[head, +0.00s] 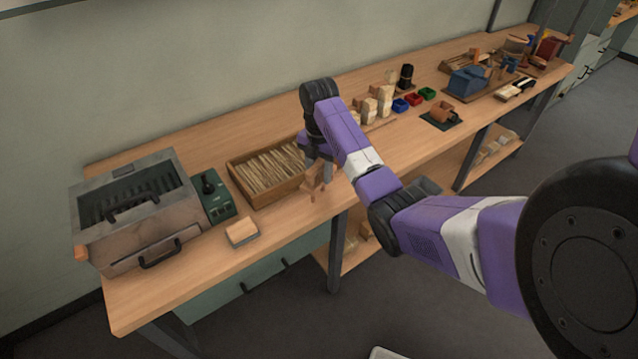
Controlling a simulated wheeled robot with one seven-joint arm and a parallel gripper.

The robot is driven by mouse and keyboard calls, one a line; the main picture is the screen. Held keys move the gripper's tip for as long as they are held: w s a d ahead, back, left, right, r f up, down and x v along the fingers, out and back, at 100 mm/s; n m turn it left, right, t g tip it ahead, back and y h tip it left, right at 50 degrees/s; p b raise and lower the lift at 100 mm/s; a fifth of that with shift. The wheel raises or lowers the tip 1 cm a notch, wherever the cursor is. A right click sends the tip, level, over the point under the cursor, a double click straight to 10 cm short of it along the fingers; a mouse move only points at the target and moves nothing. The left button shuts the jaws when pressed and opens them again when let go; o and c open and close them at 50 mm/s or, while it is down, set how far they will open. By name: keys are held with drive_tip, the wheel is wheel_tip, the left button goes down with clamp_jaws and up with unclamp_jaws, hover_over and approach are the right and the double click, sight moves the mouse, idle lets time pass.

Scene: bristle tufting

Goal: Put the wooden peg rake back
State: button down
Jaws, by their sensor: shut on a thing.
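The wooden peg rake (317,182) is a small brown wooden piece with peg-like prongs pointing down. It hangs under my gripper (318,160), which is shut on it. Both are at the right end of a wooden tray (268,200) full of pale sticks, near the front edge of the workbench (185,278). My wrist hides part of the rake and the tray's right end. I cannot tell whether the rake touches the bench.
A grey metal machine (130,235) with handles stands left, beside a green control box (218,207). A small block (241,232) lies in front. Wooden blocks (384,102), coloured bins (414,100) and a dark mat (441,117) stand right. Bare bench lies behind the tray.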

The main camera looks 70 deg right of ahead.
sight(319, 162)
drive_tip(key=shift+f, duration=2.2)
drive_tip(key=shift+f, duration=0.15)
drive_tip(key=c, duration=0.8)
unclamp_jaws()
drive_tip(key=shift+o, duration=0.2)
wheel_tip(319, 162, up, 11)
drive_tip(key=shift+p, duration=0.6)
drive_tip(key=shift+r+p, duration=0.75)
